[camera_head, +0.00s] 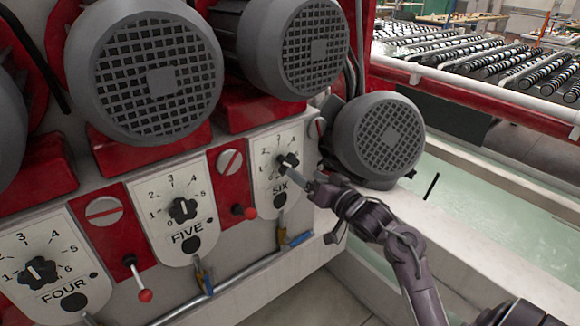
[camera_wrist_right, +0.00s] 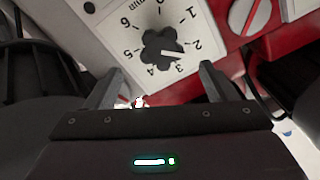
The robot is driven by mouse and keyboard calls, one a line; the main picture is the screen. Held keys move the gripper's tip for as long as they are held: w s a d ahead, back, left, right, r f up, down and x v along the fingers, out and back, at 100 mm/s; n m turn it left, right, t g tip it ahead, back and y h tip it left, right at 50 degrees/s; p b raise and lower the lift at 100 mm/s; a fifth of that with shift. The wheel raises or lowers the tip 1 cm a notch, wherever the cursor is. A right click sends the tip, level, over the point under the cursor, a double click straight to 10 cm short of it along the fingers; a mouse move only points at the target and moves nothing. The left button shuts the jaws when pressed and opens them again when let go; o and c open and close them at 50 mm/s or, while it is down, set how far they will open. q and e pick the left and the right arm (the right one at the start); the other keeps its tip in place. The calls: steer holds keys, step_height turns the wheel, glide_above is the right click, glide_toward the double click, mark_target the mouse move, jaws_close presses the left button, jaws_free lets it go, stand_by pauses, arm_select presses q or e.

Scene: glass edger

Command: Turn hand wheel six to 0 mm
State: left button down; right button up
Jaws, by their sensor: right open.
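Hand wheel six (camera_head: 288,160) is a black lobed knob on the white SIX dial plate, at the right end of the row of dials. It also shows in the right wrist view (camera_wrist_right: 162,47), with numbers around it. A pale mark on the knob there appears to point between 2 and 3. My right gripper (camera_head: 308,182) is just in front of the knob, at its lower right. In the right wrist view its two fingers (camera_wrist_right: 158,88) are spread apart, with the knob beyond and between them, not gripped. My left gripper is out of view.
Dials FIVE (camera_head: 182,209) and FOUR (camera_head: 40,270) are to the left. A red-knobbed lever (camera_head: 245,211) stands beside dial six. Grey motors (camera_head: 380,138) overhang above and to the right. A slotted round screw on red (camera_wrist_right: 250,14) is near the dial.

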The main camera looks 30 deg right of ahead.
mark_target(291, 165)
steer(key=w, duration=0.2)
steer(key=w+p, duration=0.1)
steer(key=w, duration=0.3)
steer(key=shift+w+a+p, duration=0.3)
steer(key=shift+w+a, duration=0.1)
steer(key=shift+w, duration=0.5)
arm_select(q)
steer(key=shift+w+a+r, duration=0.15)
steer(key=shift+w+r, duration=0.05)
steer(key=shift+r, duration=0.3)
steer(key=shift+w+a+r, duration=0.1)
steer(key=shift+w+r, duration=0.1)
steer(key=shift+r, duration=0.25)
arm_select(e)
steer(key=shift+w+a+f, duration=0.1)
steer(key=c, duration=1)
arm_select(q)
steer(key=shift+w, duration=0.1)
